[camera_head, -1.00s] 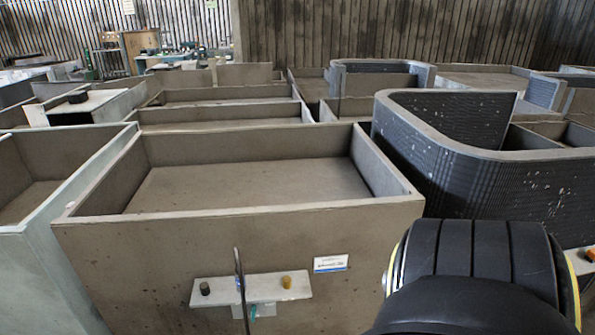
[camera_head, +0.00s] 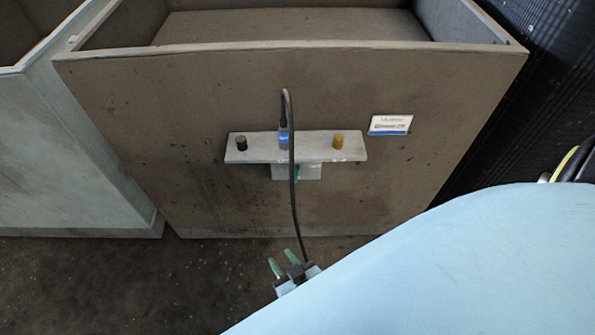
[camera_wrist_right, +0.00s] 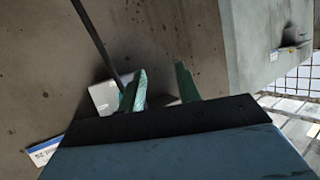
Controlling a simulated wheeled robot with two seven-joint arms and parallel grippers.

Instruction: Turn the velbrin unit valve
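A grey-brown box-shaped unit (camera_head: 200,100) has a pale bracket (camera_head: 262,152) on its front wall. The bracket carries a dark knob (camera_head: 241,143), a blue fitting (camera_head: 284,138) with a black cable, and a yellow knob (camera_head: 338,141). A teal part shows partly below it. I cannot tell which piece is the valve. My right gripper (camera_head: 282,259), with green fingers, is below the bracket and apart from it. In the right wrist view the gripper (camera_wrist_right: 160,82) is open with nothing seen between its fingers; the bracket (camera_wrist_right: 103,97) is partly behind the left finger. My left gripper is out of view.
The black cable (camera_head: 294,210) hangs in front of the bracket, down to near my right gripper. A white label (camera_head: 390,125) is on the wall, its print too small to read. A pale greenish unit (camera_head: 60,150) stands at left. Dark floor (camera_head: 120,285) is clear at lower left.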

